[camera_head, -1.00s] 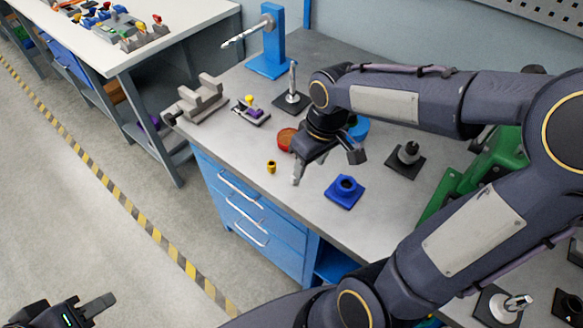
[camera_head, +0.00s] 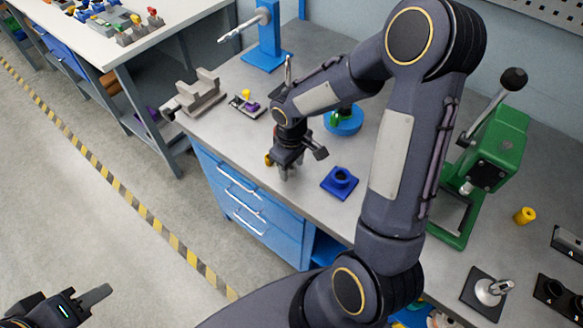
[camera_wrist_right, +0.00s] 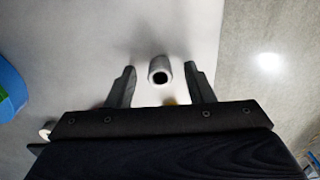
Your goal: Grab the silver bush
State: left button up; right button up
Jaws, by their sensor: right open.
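The silver bush (camera_wrist_right: 160,70) shows in the right wrist view as a short grey cylinder with a dark bore. It lies between the two spread fingertips of my right gripper, with a gap on each side. In the head view my right gripper (camera_head: 290,172) points down, low over the workbench near its front edge, and hides the bush. My right gripper is open and empty. My left gripper (camera_head: 80,303) is at the lower left of the head view, over the floor, away from the bench; its jaw opening is unclear.
A yellow bushing (camera_head: 268,159) is partly hidden beside my right gripper. A blue block with a round socket (camera_head: 341,181) stands just right of it. A blue round dish (camera_head: 344,122), a grey fixture (camera_head: 195,95) and a green press (camera_head: 485,165) stand around on the bench.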

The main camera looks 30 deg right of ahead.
grip_shut()
dwell(0.3)
